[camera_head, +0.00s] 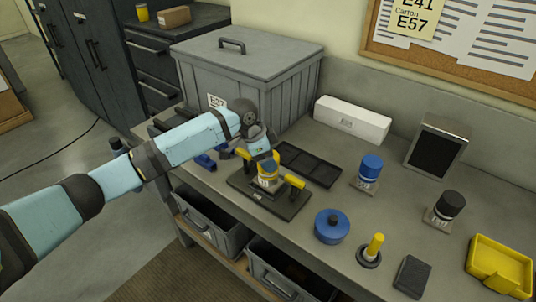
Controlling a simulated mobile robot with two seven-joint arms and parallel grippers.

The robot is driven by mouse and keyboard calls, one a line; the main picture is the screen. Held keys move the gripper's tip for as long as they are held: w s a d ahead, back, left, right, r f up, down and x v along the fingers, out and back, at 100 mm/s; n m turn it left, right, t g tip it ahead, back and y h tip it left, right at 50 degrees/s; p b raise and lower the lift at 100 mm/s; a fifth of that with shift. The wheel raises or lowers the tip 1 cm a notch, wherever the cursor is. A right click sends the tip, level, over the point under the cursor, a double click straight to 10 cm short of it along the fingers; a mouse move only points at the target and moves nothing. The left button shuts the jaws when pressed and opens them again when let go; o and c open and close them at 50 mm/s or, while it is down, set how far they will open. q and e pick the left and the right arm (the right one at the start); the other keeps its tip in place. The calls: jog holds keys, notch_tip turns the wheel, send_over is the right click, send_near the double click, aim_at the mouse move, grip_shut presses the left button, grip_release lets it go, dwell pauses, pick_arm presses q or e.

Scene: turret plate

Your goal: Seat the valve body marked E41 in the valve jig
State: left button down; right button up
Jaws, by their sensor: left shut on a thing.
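My left gripper (262,150) points down over the valve jig and is shut on a valve body (267,178) with a yellow upper part and a pale label too small to read. The jig is a dark plate (284,207) with yellow clamps on two sides. The held valve body is between the clamps; I cannot tell whether it touches the plate. A blue-topped valve body (371,170) and a black-topped one (447,207) stand upright to the right, their labels not clearly readable. My right gripper is not in view.
A large lidded grey bin (247,75) stands behind the jig, and a dark flat tray (309,164) lies beside it. A white box (352,120), tablet-like screen (437,146), blue round pot (331,226), yellow-handled tool (372,250), black block (411,276) and yellow tray (500,267) stand right.

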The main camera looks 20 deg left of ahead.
pick_arm(q)
jog(key=shift+f+p, duration=0.45)
jog(key=shift+f, duration=0.25)
dwell(1.7)
jog(key=shift+c, duration=0.5)
grip_release()
jog(key=shift+f, duration=0.1)
jog(key=b+v, duration=0.2)
jog(key=v, duration=1.2)
jog(key=shift+s, duration=0.15)
